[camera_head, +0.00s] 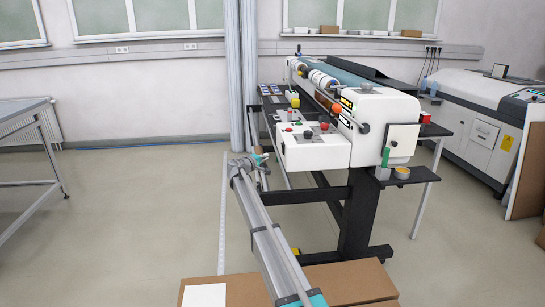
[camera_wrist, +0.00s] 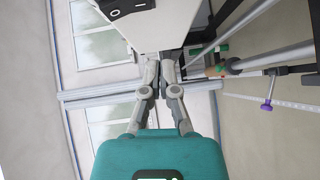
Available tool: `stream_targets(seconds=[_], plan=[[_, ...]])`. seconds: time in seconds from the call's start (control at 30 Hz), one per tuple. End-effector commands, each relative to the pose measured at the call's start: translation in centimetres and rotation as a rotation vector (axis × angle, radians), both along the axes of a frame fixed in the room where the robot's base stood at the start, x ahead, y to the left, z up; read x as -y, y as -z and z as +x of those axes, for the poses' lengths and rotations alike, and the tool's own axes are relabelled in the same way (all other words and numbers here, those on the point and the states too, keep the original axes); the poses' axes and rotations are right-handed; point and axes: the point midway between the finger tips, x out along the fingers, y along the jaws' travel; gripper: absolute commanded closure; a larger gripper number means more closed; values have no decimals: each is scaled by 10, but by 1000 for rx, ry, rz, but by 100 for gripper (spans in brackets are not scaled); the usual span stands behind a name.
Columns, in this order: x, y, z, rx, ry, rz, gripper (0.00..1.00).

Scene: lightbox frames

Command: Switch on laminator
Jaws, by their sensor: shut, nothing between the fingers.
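The laminator (camera_head: 370,107) is a large white machine on a black stand, right of centre in the head view. A white control box (camera_head: 312,148) with red and green buttons projects from its near left side. In the wrist view, a white panel (camera_wrist: 160,28) carries a black rocker switch (camera_wrist: 127,9) with a white circle mark, cut by the top edge. Its position cannot be told. My gripper (camera_wrist: 161,66) is shut and empty, its fingertips at the panel's lower edge, below and right of the switch. Contact cannot be told. In the head view, my arm's end is left of the control box.
Cardboard boxes (camera_head: 342,281) stand at the bottom of the head view. A grey column (camera_head: 233,75) rises behind my arm's end. Another white machine (camera_head: 487,112) stands at the right and a table (camera_head: 22,108) at the left. The floor between is open.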

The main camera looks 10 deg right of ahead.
Motion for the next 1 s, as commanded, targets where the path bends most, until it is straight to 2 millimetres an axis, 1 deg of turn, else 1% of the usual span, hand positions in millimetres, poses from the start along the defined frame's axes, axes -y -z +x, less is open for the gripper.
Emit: stream_targets(seconds=[0.03, 0.1, 0.3, 0.4, 0.6, 1.0], plan=[[-8, 2, -10, 0, -2, 0, 100], [-16, 3, -18, 0, -3, 0, 100], [-37, 5, -40, 0, -2, 0, 100], [-44, 6, -47, 0, 0, 0, 100], [-52, 7, -54, 0, 1, 0, 100], [-52, 7, -54, 0, 2, 0, 100]])
